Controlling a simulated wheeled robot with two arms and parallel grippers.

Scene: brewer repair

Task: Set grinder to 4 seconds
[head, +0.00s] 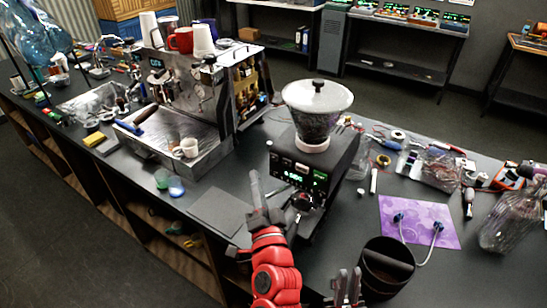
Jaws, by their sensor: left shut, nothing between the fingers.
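The grinder (343,160) is a black box on the counter, with a clear bean hopper (318,105) and white lid on top. Its front panel has a green lit display (294,177) whose digits are too small to read surely. A dark round part (303,201) sits below the display at the front. My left gripper (255,177), on the red arm, is shut and empty. It points up just left of the grinder's front, apart from the display in the picture. My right gripper (347,285) is at the bottom edge, its two fingers apart, nothing seen between them.
A black round bin (387,265) stands beside my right gripper. A steel espresso machine (190,85) with cups stands left. A dark mat (220,211) lies left of my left gripper. A purple sheet (420,222), a glass bottle (508,222) and tools lie right of the grinder.

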